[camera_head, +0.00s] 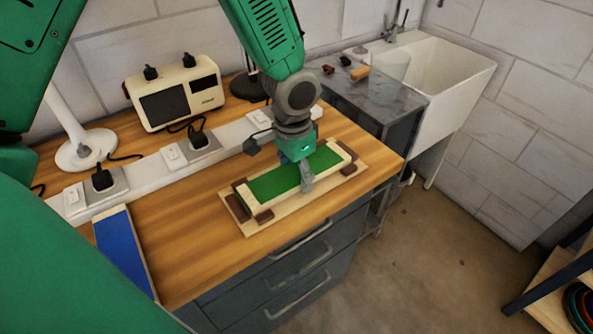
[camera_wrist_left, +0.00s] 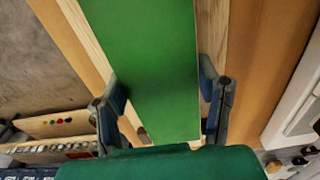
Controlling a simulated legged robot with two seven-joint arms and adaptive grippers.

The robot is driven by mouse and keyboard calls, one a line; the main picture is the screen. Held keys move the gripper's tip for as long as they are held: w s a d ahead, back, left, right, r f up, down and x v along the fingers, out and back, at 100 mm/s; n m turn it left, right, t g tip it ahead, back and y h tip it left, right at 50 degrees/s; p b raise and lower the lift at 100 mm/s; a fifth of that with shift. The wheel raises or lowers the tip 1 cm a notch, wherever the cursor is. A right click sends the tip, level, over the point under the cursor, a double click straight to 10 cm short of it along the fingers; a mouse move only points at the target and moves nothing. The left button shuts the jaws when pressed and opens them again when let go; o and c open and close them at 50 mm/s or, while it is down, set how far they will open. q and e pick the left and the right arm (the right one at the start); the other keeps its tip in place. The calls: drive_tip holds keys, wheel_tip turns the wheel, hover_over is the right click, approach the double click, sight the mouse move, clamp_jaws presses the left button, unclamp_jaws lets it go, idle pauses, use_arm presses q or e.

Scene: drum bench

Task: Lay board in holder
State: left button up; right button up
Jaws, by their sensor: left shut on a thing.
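The board (camera_head: 272,184) has a green face and pale edges. It lies lengthwise over the wooden holder (camera_head: 258,227), between the holder's dark brown corner blocks; I cannot tell whether it is fully seated. My left gripper (camera_head: 306,178) reaches down over the board's middle and is shut on it. In the left wrist view, the fingers of the gripper (camera_wrist_left: 160,86) flank the green board (camera_wrist_left: 155,45) on both long sides. The gripper hides part of the board's far side. My right gripper is not in view.
The holder sits on a wooden bench (camera_head: 190,255) near its front edge. A blue panel (camera_head: 122,255) lies at the left. Behind are a white socket strip (camera_head: 226,138), a cream device (camera_head: 174,92) and a lamp base (camera_head: 86,150). A sink (camera_head: 450,75) stands at right.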

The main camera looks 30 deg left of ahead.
use_arm(q)
drive_tip(key=shift+f, duration=0.1)
drive_tip(key=o, duration=1.5)
wheel_tip(320, 180, up, 12)
drive_tip(key=shift+s, duration=0.2)
drive_tip(key=shift+a, duration=0.1)
